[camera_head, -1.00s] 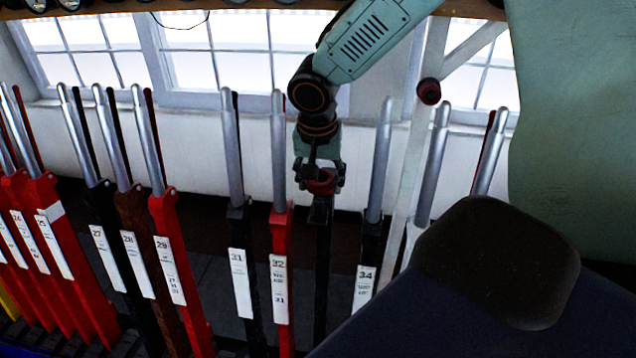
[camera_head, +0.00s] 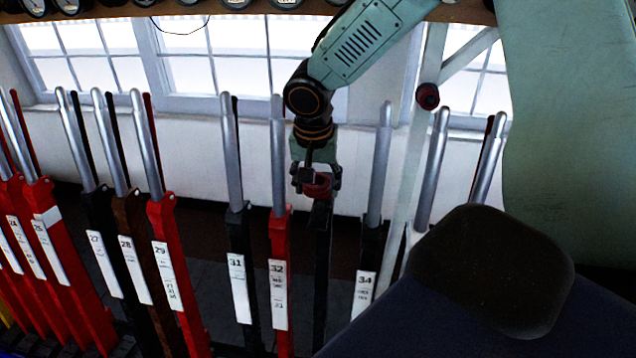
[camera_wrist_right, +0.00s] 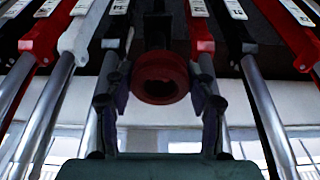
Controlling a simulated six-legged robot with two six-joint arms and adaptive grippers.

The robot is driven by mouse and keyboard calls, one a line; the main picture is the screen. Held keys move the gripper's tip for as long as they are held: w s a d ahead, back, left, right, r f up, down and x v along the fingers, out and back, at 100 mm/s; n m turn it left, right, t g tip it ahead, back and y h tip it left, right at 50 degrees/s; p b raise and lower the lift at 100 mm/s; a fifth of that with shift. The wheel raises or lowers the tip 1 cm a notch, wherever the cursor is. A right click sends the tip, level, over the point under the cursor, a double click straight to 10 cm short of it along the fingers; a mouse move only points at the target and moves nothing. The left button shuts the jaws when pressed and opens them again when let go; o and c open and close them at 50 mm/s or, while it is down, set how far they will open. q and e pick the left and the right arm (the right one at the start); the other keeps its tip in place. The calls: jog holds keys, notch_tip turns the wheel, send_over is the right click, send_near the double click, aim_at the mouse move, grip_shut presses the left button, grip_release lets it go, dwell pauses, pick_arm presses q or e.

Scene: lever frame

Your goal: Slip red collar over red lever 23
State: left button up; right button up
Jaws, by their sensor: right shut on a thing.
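My right gripper (camera_head: 317,190) is shut on the red collar (camera_head: 318,180), in front of the black lever (camera_head: 322,265) between levers 32 and 34. In the right wrist view the collar (camera_wrist_right: 139,80) is a thick ring between the fingers of the right gripper (camera_wrist_right: 160,98), its opening facing the camera. A dark upright part shows behind the ring; I cannot tell whether the collar touches it. Several red levers (camera_head: 75,285) stand at the left, but I cannot read a number 23 on any of them. My left gripper is not in view.
Red lever 32 (camera_head: 279,250) and black levers 31 (camera_head: 237,255) and 34 (camera_head: 372,240) stand close around the gripper. Levers 27, 28 and 29 (camera_head: 165,235) stand farther left. A white slanted post (camera_head: 412,140) rises at the right. Windows and a wall lie behind.

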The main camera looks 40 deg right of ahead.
aim_at(318, 204)
jog(key=shift+s+d, duration=0.1)
jog(key=shift+d, duration=0.05)
jog(key=shift+f, duration=0.15)
jog(key=shift+f+b, duration=0.35)
jog(key=shift+b, duration=0.1)
jog(key=shift+f+b, duration=0.3)
jog(key=shift+f, duration=0.05)
jog(key=shift+f, duration=0.1)
jog(key=shift+f+b, duration=0.2)
jog(key=shift+b, duration=0.1)
jog(key=shift+f, duration=0.2)
jog(key=shift+f+b, duration=0.1)
jog(key=shift+b, duration=0.2)
jog(key=shift+f+b, duration=0.3)
jog(key=shift+f, duration=0.05)
